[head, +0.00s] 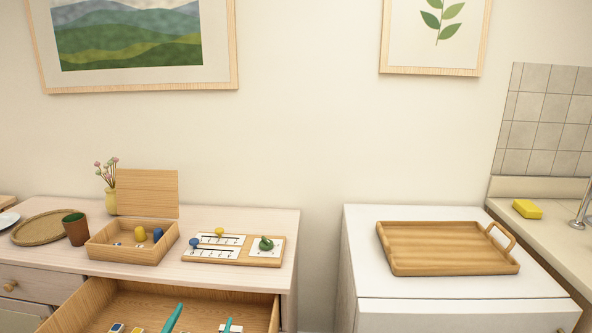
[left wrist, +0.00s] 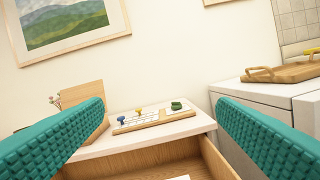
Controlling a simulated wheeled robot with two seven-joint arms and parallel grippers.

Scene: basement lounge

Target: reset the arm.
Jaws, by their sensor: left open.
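My left gripper (head: 200,320) shows at the bottom of the head view as two teal fingertips over the open drawer (head: 205,294). In the left wrist view its ridged teal fingers (left wrist: 160,112) stand wide apart with nothing between them. Beyond them in that view are the dresser top and the board with knobs (left wrist: 152,121). The rest of the left arm is out of the head view. My right gripper shows in neither view.
The dresser top holds a woven tray (head: 30,232), a brown cup (head: 76,230), an open wooden box (head: 112,246) and a vase (head: 110,202). Small items lie in the drawer. A wooden tray (head: 447,268) sits on a white cabinet (head: 362,225); a yellow sponge (head: 527,209) lies by the sink.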

